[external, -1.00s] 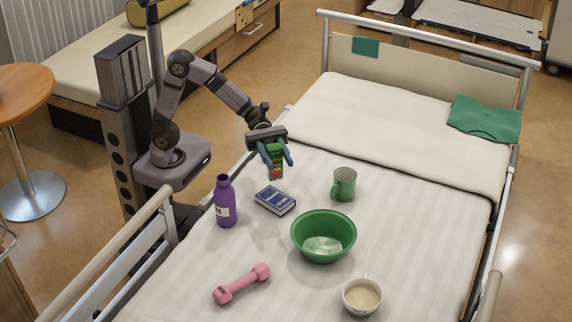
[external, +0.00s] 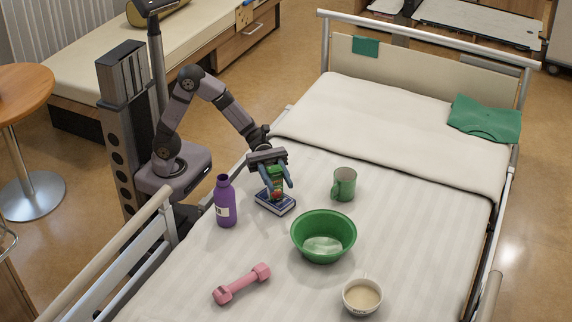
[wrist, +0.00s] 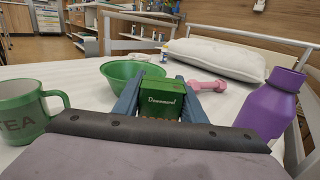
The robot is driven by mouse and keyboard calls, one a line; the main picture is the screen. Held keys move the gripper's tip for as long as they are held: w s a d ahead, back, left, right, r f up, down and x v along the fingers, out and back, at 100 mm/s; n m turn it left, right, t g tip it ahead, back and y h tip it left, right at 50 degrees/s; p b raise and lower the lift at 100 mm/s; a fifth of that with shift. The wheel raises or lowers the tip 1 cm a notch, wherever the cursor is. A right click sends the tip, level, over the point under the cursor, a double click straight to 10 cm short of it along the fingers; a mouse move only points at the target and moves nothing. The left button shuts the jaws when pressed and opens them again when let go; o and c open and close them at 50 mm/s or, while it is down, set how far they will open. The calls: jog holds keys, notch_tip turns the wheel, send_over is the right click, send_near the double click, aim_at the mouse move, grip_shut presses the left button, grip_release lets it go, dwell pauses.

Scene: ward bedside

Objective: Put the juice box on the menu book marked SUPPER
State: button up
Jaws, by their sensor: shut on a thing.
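The juice box (external: 276,184) is small and green with a red patch low on its front. My gripper (external: 275,191) is shut on it and holds it upright over the blue book (external: 287,208). The book lies flat on the bed; its lettering is too small to read here. The box's base is at or just above the book's cover; I cannot tell if they touch. In the wrist view the box (wrist: 161,103) sits between the two blue-grey fingers (wrist: 163,97), and the book is hidden there.
A purple bottle (external: 225,203) stands close left of the book. A green mug (external: 344,185) and a green bowl (external: 323,226) are to the right. A pink dumbbell (external: 241,284) and a cream cup (external: 362,301) lie nearer the camera. The bed sheet between them is clear.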

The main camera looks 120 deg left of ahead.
jog(key=o, duration=1.2)
jog(key=shift+f, duration=0.1)
jog(key=shift+r, duration=0.25)
jog(key=p+v, duration=0.3)
jog(key=v, duration=0.7)
jog(key=shift+p+v, duration=0.45)
jog(key=shift+v, duration=0.6)
